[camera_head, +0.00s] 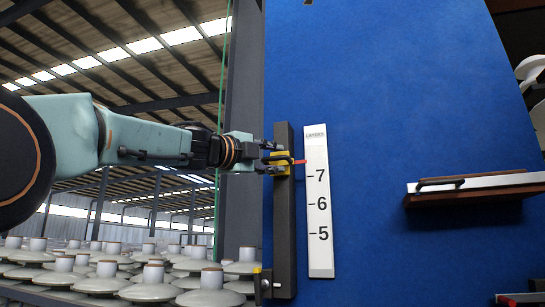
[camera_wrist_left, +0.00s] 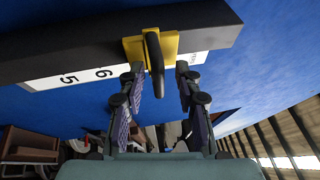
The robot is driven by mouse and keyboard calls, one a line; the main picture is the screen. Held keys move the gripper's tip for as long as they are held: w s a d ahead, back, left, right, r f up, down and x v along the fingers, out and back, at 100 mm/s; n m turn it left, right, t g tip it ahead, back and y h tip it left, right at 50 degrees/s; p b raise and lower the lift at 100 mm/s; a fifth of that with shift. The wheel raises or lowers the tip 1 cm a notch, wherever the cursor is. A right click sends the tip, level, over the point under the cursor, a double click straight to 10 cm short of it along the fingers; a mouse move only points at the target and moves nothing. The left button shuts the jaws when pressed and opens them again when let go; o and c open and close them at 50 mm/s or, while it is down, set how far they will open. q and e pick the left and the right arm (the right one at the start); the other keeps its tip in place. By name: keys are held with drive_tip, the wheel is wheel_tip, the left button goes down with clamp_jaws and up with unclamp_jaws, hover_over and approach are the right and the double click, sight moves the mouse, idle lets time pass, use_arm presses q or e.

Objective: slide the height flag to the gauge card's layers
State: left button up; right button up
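The height flag is a yellow slider (camera_head: 283,168) with a red pointer (camera_head: 300,161), on a dark upright rail (camera_head: 284,230). The pointer lies a little above the 7 mark of the white gauge card (camera_head: 318,215), which reads 7, 6, 5 downward under a small heading. My left gripper (camera_head: 272,157) is at the slider from the left. In the left wrist view the yellow slider (camera_wrist_left: 133,48) carries a black handle (camera_wrist_left: 154,58). The open fingers of my left gripper (camera_wrist_left: 161,80) stand on either side of the handle's end, with gaps visible. My right gripper is not in view.
A blue panel (camera_head: 400,100) stands behind the rail and card. A shelf with a white front (camera_head: 490,182) juts out at the right. Several insulator discs (camera_head: 150,285) stand at the lower left. A thin green line (camera_head: 222,80) hangs left of the rail's column.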

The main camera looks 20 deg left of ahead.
use_arm(q)
drive_tip(key=shift+c, duration=1.1)
drive_tip(key=shift+w+f, duration=0.1)
drive_tip(key=shift+w, duration=0.05)
clamp_jaws()
